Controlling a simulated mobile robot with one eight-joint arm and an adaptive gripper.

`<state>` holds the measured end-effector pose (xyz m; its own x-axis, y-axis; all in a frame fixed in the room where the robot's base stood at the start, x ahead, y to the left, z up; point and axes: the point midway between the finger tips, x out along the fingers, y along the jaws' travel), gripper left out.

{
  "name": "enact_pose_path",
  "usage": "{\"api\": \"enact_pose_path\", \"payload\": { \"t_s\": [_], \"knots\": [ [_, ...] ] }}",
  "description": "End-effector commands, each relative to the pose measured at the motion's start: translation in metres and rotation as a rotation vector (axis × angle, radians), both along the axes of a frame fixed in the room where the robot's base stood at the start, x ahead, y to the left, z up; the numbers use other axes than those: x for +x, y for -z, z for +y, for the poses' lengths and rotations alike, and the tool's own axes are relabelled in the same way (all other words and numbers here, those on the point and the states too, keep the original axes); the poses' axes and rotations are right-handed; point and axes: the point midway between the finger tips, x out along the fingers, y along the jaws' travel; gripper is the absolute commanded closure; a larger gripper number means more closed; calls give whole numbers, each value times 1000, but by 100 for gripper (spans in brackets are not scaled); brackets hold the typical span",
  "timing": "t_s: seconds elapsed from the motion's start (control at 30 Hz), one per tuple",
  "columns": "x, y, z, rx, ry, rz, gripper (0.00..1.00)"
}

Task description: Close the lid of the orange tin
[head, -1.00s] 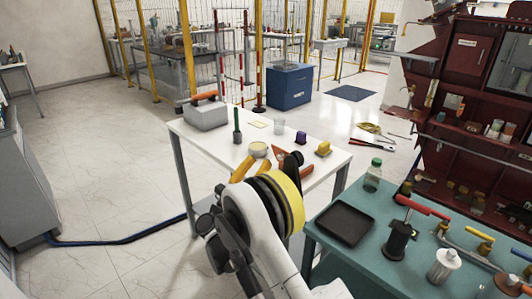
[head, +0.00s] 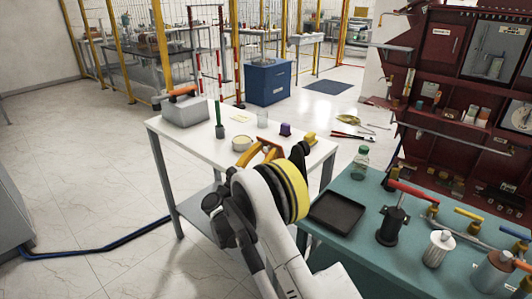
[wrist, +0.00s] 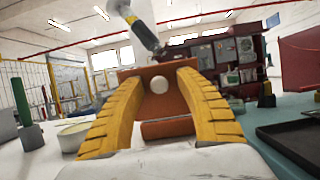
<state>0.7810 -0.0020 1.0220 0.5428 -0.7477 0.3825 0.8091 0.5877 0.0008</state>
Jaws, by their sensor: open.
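In the wrist view my gripper (wrist: 155,80) is open, with one yellow finger on each side of the orange tin (wrist: 167,128). I cannot tell whether the fingers touch the lid. In the head view my gripper (head: 258,150) is over the near part of the white table, and my wrist and fingers mostly hide the tin.
On the white table (head: 178,137) stand a pale round tub (head: 241,143) left of my gripper, a green rod in a grey base (head: 220,131), a grey toolbox (head: 185,110), a purple piece (head: 285,129) and a yellow piece (head: 309,138). A teal bench (head: 375,258) is to the right.

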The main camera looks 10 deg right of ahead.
Motion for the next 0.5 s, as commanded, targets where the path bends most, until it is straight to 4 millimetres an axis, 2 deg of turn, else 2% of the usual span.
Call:
{"api": "enact_pose_path", "payload": {
  "t_s": [0.23,0.27,0.3,0.37,0.4,0.5],
  "knots": [
    [1,-1,-1,0,0,0,58],
    [1,-1,-1,0,0,0,65],
    [1,-1,-1,0,0,0,78],
    [1,-1,-1,-1,0,1,96],
    [1,-1,-1,-1,0,1,100],
    [1,-1,-1,-1,0,1,100]
  ]
}}
